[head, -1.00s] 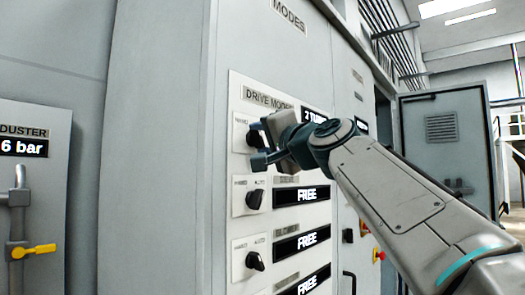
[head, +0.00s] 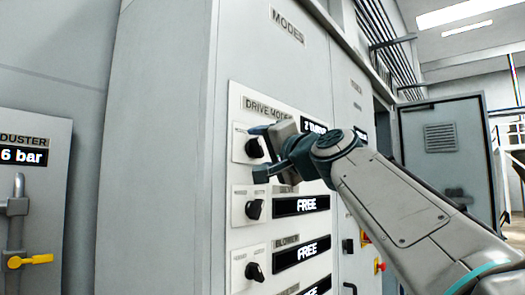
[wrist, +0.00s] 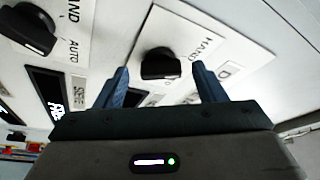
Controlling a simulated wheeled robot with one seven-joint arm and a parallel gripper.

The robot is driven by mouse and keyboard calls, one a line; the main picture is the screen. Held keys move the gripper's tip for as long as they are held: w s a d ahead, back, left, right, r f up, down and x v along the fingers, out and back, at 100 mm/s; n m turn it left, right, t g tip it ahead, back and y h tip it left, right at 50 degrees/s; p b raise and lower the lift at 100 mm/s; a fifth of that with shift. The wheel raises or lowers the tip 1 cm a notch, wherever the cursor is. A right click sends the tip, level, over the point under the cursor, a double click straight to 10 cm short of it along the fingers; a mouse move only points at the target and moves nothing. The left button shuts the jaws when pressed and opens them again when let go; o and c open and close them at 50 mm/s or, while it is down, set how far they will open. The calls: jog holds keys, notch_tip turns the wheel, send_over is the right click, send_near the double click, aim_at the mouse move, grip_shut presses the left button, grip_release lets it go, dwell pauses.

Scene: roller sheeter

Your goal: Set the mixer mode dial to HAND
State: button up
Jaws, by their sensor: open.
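The drive modes panel (head: 236,170) on the grey cabinet carries a column of black dials. My gripper (head: 261,152) is at the top dial (head: 255,147), its two fingers spread above and below it. In the wrist view this black dial (wrist: 160,66) sits between the open fingertips of my gripper (wrist: 160,70), with gaps on both sides. A HAND label (wrist: 208,46) is printed on the dial's plate, towards the right finger. The row's name is hidden, so I cannot read whether this is the mixer dial. I cannot tell where its pointer stands.
The second dial (head: 254,209) and third dial (head: 254,271) are below, beside displays reading FREE (head: 306,204). The top display (head: 314,127) is partly covered by my arm. A duster panel (head: 38,150) with a yellow lever (head: 32,259) stands at the left.

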jog(key=b+v, duration=0.2)
jog(key=v, duration=1.1)
jog(key=shift+s, duration=0.2)
jog(key=shift+d, duration=0.1)
